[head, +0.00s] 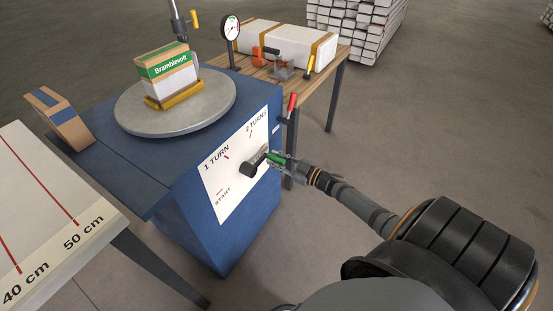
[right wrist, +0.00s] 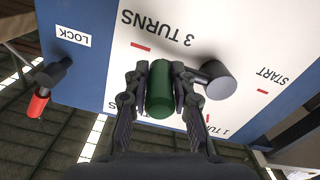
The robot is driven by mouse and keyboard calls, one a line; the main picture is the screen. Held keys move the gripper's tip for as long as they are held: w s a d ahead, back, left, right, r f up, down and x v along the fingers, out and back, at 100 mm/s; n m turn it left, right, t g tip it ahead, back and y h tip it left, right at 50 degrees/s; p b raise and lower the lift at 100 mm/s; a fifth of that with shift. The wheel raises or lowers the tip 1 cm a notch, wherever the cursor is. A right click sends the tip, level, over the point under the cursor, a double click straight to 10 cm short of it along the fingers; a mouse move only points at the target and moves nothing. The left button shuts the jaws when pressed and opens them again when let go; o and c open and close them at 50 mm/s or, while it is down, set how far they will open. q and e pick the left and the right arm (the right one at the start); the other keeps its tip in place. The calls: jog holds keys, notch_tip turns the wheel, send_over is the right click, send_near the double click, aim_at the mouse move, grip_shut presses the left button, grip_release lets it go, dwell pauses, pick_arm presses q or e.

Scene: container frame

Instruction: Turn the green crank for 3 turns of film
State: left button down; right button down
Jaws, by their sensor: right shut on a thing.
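The green crank handle (head: 275,157) sits to the right of the dark crank hub (head: 252,166) on the white dial panel (head: 222,180) of the blue machine. My right gripper (head: 280,160) is shut around it. In the right wrist view the green handle (right wrist: 160,92) stands between both fingers, close to the red mark by "3 TURNS". The grey hub end (right wrist: 216,80) is beside the right finger. "START", "1 TURN" and "2 TURNS" show in the head view. A box (head: 165,72) labelled "Bramblevolt", white below, stands on the round grey turntable (head: 210,108). My left gripper is out of view.
A red-handled lever (head: 291,104) is at the machine's right edge; in the right wrist view (right wrist: 38,102) it is near "LOCK". A wooden table (head: 335,62) with a white package (head: 278,45) stands behind. A measuring table (head: 30,185) is at left.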

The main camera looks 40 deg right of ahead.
dwell(0.4)
jog(key=c, duration=1.1)
grip_release()
jog(key=shift+s, duration=0.1)
jog(key=v, duration=1.2)
